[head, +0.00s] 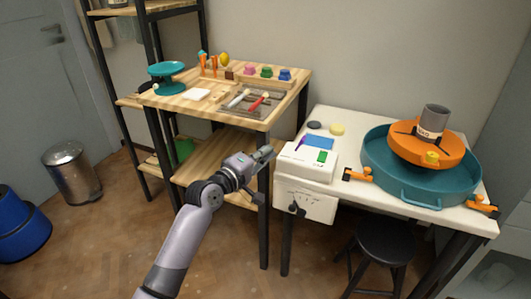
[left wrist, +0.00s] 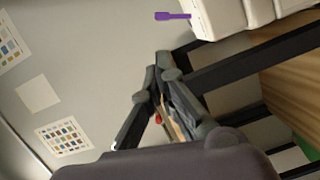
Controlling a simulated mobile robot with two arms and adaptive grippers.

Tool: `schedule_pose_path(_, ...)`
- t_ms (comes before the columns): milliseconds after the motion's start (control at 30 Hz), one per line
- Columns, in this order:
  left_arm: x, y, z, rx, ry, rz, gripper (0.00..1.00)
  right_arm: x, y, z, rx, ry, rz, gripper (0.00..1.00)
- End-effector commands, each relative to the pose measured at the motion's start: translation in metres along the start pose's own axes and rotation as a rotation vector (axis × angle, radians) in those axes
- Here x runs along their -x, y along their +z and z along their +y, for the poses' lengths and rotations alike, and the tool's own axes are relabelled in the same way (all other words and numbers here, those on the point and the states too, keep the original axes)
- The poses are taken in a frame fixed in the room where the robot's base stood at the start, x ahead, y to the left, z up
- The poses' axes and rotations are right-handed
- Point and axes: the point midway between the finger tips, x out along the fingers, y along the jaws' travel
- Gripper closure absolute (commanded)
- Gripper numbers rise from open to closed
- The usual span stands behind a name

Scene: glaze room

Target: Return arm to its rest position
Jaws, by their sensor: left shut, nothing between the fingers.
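My left arm comes in from the lower left of the head view. Its gripper (head: 262,155) is shut and empty, in the air in front of the gap between the wooden bench and the white table. In the left wrist view the gripper's dark fingers (left wrist: 160,80) meet near the middle, with nothing held that I can see. My right gripper does not show in either view.
The wooden bench (head: 285,93) holds a teal stand (head: 167,86), tools and small coloured items. The white table (head: 340,118) bears a white box device (head: 308,162) and a teal basin (head: 390,185). A black stool (head: 385,243) stands below.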

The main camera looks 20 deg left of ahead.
Motion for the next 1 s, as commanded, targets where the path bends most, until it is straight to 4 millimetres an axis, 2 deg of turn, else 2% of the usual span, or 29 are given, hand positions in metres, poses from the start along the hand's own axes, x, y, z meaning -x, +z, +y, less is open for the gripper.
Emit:
schedule_pose_path(333, 0.0, 0.0, -0.001, -0.001, -0.002, -0.001, 1.0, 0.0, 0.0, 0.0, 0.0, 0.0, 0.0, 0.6)
schedule_pose_path(400, 0.001, 0.004, -0.01, -0.015, -0.021, -0.004, 1.0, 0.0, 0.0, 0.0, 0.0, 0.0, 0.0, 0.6)
schedule_pose_path(467, 0.002, 0.01, -0.028, -0.041, -0.057, -0.012, 1.0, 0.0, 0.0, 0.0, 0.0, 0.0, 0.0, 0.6)
schedule_pose_path(567, 0.011, 0.028, -0.079, -0.128, -0.16, -0.038, 1.0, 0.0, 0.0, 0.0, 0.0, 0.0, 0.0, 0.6)
schedule_pose_path(700, 0.041, 0.067, -0.173, -0.307, -0.353, -0.123, 1.0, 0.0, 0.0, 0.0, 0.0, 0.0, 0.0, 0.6)
schedule_pose_path(767, 0.059, 0.084, -0.212, -0.388, -0.434, -0.172, 1.0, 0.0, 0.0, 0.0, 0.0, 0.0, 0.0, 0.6)
schedule_pose_path(800, 0.073, 0.096, -0.237, -0.441, -0.485, -0.209, 1.0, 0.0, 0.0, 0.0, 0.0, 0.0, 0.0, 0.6)
schedule_pose_path(867, 0.096, 0.113, -0.273, -0.518, -0.559, -0.27, 1.0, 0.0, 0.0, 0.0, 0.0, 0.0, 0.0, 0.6)
schedule_pose_path(1000, 0.16, 0.155, -0.35, -0.695, -0.715, -0.442, 1.0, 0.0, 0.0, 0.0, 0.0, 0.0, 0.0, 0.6)
